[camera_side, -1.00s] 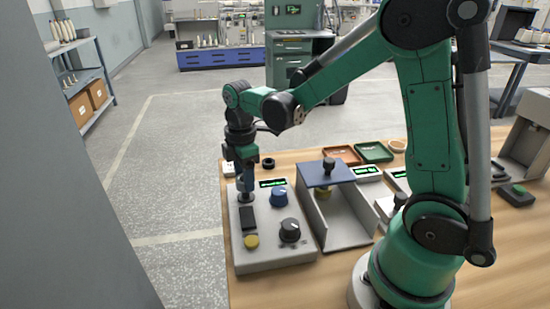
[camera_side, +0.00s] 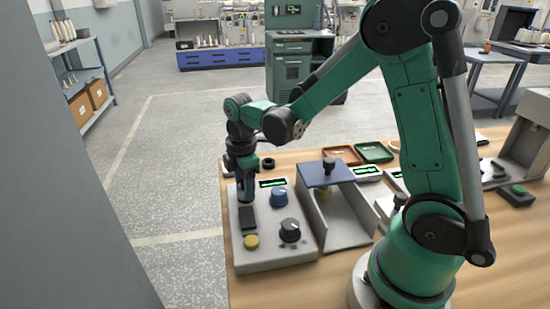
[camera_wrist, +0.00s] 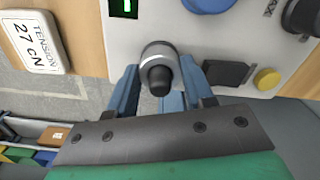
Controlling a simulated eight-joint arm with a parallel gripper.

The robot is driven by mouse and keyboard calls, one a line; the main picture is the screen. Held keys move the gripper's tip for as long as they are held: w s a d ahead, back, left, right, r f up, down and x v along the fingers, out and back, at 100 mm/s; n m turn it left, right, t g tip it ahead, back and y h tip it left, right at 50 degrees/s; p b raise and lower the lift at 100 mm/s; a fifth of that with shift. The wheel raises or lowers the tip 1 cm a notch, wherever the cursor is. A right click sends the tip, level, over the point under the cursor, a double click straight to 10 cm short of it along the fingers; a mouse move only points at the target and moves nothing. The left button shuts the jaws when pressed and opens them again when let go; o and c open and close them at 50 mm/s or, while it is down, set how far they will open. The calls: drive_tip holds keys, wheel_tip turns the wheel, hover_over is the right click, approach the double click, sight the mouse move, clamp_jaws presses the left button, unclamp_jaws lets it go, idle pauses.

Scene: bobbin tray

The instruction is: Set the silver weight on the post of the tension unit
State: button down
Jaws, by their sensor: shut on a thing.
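My gripper (camera_side: 247,190) points down over the far-left part of the grey tension unit (camera_side: 275,250). In the wrist view its blue fingers (camera_wrist: 160,92) are shut on the silver weight (camera_wrist: 158,50), a short cylinder with a light band and a black knob. The weight is upright and low over the unit's top face. The post is hidden, so I cannot tell whether the weight rests on it. The unit carries a green-lit display (camera_side: 272,183), a blue knob (camera_side: 278,197), a dark knob (camera_side: 290,231), a black rocker (camera_side: 249,219) and a yellow button (camera_side: 251,242).
A blue-topped open housing (camera_side: 327,173) stands right of the unit. A dark ring (camera_side: 268,163) lies behind it. Red (camera_side: 341,154) and green (camera_side: 373,152) trays are at the back. A tension label plate (camera_wrist: 38,42) shows in the wrist view. The wooden table's left edge is close to the unit.

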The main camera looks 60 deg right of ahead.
drive_tip(key=shift+c, duration=1.3)
unclamp_jaws()
wheel_tip(320, 180, up, 5)
drive_tip(key=shift+r, duration=0.1)
drive_tip(key=shift+s+a+r, duration=0.1)
drive_tip(key=shift+s+r, duration=0.05)
drive_tip(key=shift+r, duration=0.2)
drive_tip(key=s+a+r+m+t, duration=0.3)
drive_tip(key=s+m+t, duration=0.3)
drive_tip(key=m, duration=0.6)
drive_tip(key=shift+a+r+m+t, duration=0.35)
drive_tip(key=shift+a+t, duration=0.25)
drive_tip(key=shift+a, duration=0.1)
